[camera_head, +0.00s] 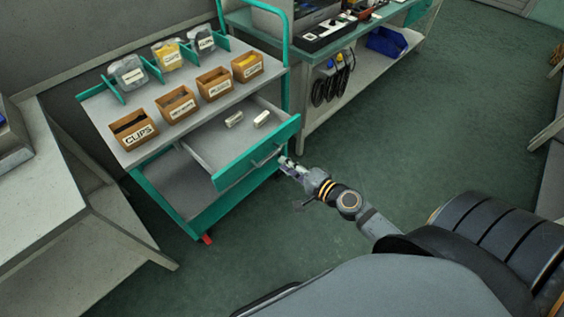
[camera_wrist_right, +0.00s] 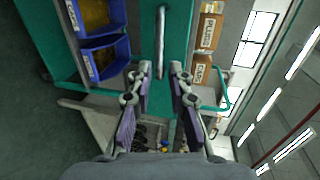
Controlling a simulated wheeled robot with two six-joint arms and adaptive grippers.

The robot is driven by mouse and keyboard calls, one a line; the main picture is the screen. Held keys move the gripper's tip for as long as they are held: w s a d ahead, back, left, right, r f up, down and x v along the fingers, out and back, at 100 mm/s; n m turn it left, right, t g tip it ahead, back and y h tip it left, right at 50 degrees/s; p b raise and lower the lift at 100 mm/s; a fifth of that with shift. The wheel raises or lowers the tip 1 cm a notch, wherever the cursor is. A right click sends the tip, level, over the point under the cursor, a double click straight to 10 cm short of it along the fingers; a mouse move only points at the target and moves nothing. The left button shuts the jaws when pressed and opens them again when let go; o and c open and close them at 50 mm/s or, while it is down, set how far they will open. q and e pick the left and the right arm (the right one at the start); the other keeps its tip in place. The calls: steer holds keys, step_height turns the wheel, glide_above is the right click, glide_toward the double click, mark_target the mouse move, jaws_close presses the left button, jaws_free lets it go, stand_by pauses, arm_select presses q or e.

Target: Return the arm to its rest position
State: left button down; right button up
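My right gripper (camera_head: 286,163) is just in front of the teal drawer front (camera_head: 240,166) of the cart. In the right wrist view its two fingers (camera_wrist_right: 160,72) are spread apart with nothing between them. The drawer's bar handle (camera_wrist_right: 161,40) is ahead of the fingertips, with a gap visible. The drawer (camera_head: 215,146) is pulled out and holds two small pale items (camera_head: 261,118). My left gripper is in neither view.
The cart's upper shelf carries labelled bins, including a clips bin (camera_head: 134,129). A grey table (camera_head: 45,190) stands at left. A bench (camera_head: 335,84) with a blue bin (camera_head: 386,42) is behind. The green floor (camera_head: 440,130) at right is clear.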

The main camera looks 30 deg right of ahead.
stand_by(0.4)
steer(key=s+d+f+n+g+h+p, duration=0.2)
steer(key=s+d+f, duration=0.15)
steer(key=f, duration=0.55)
steer(key=s+d+f+n+g+h+p, duration=0.1)
steer(key=s+d+f+n+g, duration=0.15)
steer(key=s+f, duration=0.45)
steer(key=s+d+f+n+g+h+p, duration=0.2)
steer(key=d+f+g, duration=0.1)
steer(key=f, duration=0.8)
steer(key=s+a+f+n+g+p, duration=0.1)
steer(key=s+f+n+g, duration=0.2)
steer(key=s, duration=0.8)
steer(key=s+a+f+n+g+h+p, duration=0.1)
steer(key=s+a+f+n+g, duration=0.1)
steer(key=s+f+n, duration=0.3)
steer(key=s+f+g, duration=0.1)
steer(key=s+f, duration=0.2)
steer(key=s, duration=0.4)
